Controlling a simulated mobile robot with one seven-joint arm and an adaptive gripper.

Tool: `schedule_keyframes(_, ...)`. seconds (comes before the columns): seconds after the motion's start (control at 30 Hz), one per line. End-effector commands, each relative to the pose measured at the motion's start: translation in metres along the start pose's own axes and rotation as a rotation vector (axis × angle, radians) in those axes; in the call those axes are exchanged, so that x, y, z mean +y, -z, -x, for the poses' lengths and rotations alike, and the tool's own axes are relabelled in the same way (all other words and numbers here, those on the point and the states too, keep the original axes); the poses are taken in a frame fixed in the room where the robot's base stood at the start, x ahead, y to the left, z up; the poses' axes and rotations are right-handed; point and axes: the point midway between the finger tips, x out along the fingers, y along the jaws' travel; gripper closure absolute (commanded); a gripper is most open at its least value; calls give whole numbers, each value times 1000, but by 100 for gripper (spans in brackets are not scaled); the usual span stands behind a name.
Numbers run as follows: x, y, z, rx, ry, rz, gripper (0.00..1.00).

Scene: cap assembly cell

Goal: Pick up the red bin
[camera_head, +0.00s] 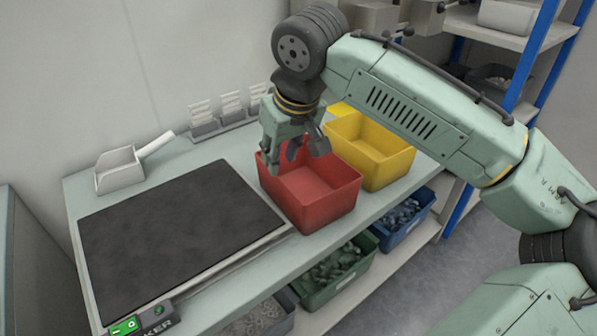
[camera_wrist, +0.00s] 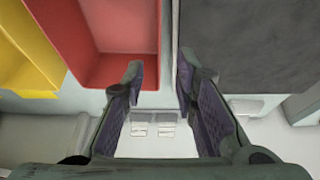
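The red bin (camera_head: 318,207) is an open, empty box standing on the pale green table, between the dark mat and the yellow bin. In the wrist view the red bin (camera_wrist: 112,68) fills the upper left. My gripper (camera_head: 293,155) points down at the bin's back left part. In the wrist view my gripper (camera_wrist: 159,72) is open, with its two fingers apart and nothing held. The bin's wall on the mat side lies in line with the gap between the fingertips. The exact height of the fingertips against the rim is hard to tell.
The yellow bin (camera_head: 371,152) stands close on the red bin's right. A dark mat (camera_head: 180,235) lies to its left. A white scoop (camera_head: 120,170) and small holders (camera_head: 228,112) stand at the back. Bins of parts sit on the lower shelf (camera_head: 390,275).

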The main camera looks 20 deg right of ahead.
Motion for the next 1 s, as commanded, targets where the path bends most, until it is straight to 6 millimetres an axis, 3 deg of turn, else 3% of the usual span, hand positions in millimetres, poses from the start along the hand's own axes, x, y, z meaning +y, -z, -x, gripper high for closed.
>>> schedule_keyframes(0.3,1,-1,-44,-3,-2,-1,73)
schedule_keyframes(0.57,1,-2,-65,-3,-3,-1,73)
schedule_keyframes(0.8,1,-4,-99,-2,-2,0,73)
schedule_keyframes(1.0,1,-4,-107,0,0,-1,73)
